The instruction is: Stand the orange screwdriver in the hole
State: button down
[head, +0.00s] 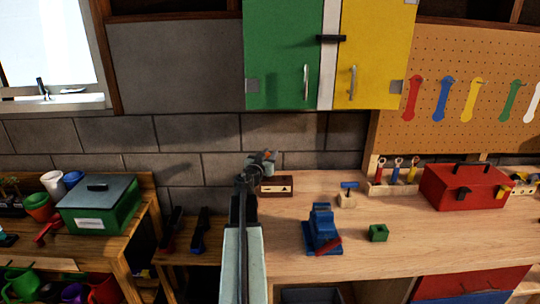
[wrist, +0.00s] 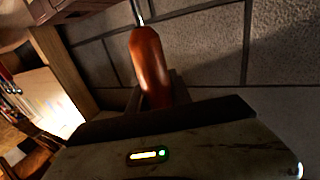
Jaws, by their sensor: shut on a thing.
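My gripper (head: 262,163) is raised in front of the block wall, above the back left of the wooden workbench. In the wrist view my gripper (wrist: 155,98) is shut on the orange screwdriver (wrist: 149,60) by its handle. The metal shaft points to the top of that picture, and its tip is out of frame. In the head view only a small orange patch of the screwdriver (head: 267,154) shows at the gripper. A wooden rack (head: 380,188) at the back right holds several upright tools with coloured handles. I cannot make out an empty hole in it.
A blue vise (head: 322,232), a green block (head: 378,233) and a red toolbox (head: 462,188) stand on the bench (head: 420,250). Green and yellow cabinets (head: 285,60) hang above.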

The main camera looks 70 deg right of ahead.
notch_tip(320, 180, down, 3)
jog(key=b, duration=0.2)
jog(key=shift+r+b, duration=0.1)
jog(key=shift+b, duration=0.2)
dwell(0.3)
jog(key=c, duration=1.1)
grip_release()
jog(key=a, duration=0.8)
jog(key=shift+w, duration=0.2)
